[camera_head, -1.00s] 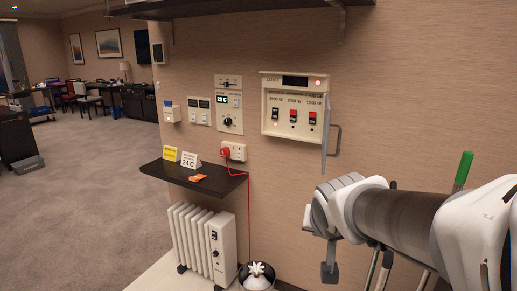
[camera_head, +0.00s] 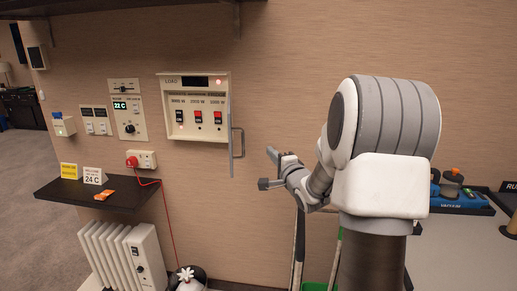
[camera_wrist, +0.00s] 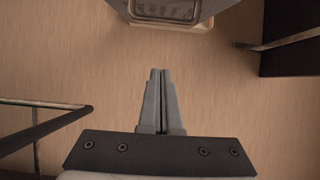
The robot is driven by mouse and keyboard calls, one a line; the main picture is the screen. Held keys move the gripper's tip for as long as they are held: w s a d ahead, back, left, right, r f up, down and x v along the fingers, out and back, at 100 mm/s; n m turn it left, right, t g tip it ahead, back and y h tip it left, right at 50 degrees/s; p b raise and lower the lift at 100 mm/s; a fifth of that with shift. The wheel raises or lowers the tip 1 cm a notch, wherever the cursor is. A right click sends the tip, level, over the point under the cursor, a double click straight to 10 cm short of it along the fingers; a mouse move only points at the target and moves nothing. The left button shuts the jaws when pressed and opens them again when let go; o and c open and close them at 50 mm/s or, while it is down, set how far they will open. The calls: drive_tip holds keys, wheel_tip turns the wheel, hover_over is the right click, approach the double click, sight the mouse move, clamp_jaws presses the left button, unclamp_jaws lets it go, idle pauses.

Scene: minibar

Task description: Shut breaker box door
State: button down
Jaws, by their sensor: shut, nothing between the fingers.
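The breaker box (camera_head: 163,106) is cream, wall-mounted, with several switches and a lit red indicator. Its door (camera_head: 231,130) stands open on the right side, seen nearly edge-on as a thin grey panel, with a metal handle (camera_head: 240,143) on its right face. My gripper (camera_head: 270,153) is to the right of the door and slightly below the handle, apart from it in the picture. Its fingers are shut and empty in the wrist view (camera_wrist: 159,75). In the wrist view, a grey panel and a pale rounded frame are cut off at the top; I cannot tell which part they are.
A dark shelf (camera_head: 130,199) with small cards is at lower left, above a white radiator (camera_head: 120,255). A red cord hangs from the socket (camera_head: 146,160). A dark overhead shelf (camera_head: 120,8) is above. Wall between door and arm is clear.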

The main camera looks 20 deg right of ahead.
drive_tip(key=w+a+p, duration=0.1)
drive_tip(key=w+a, duration=0.2)
drive_tip(key=w, duration=0.5)
drive_tip(key=shift+w+a, duration=0.1)
drive_tip(key=shift+a, duration=0.1)
idle(0.4)
